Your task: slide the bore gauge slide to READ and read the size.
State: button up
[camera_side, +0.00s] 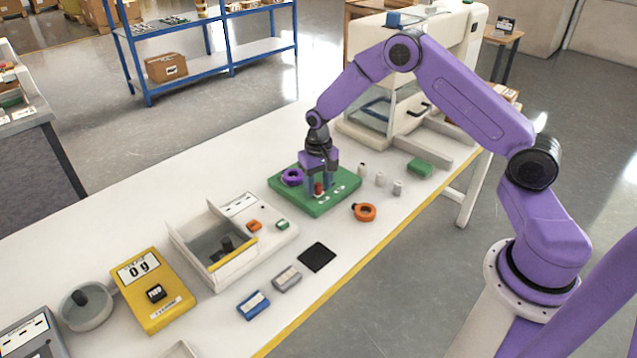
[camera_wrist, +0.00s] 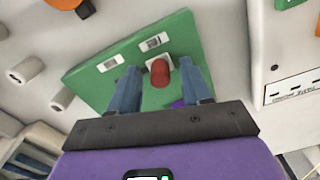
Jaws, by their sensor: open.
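The green gauge board (camera_side: 287,195) lies on the white bench, with two small white labels whose print I cannot read. It also shows in the wrist view (camera_wrist: 88,72). A red knob (camera_wrist: 160,74) stands up from the board near one label; it looks like the slide's handle. A purple ring (camera_side: 292,177) sits on the board's left part. My gripper (camera_side: 319,184) is down over the board. In the wrist view its blue fingers (camera_wrist: 160,84) are open, one on each side of the knob, with visible gaps. The fingers partly hide the knob in the side view.
An orange ring (camera_side: 364,212) lies just right of the board. A black pad (camera_side: 317,257) lies in front.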

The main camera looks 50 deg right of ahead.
grip_shut()
jog(key=shift+d, duration=2.9)
jog(key=shift+c, duration=0.8)
grip_release()
jog(key=shift+d, duration=0.1)
jog(key=shift+o, duration=0.8)
notch_tip(320, 180, up, 18)
jog(key=shift+f, duration=0.25)
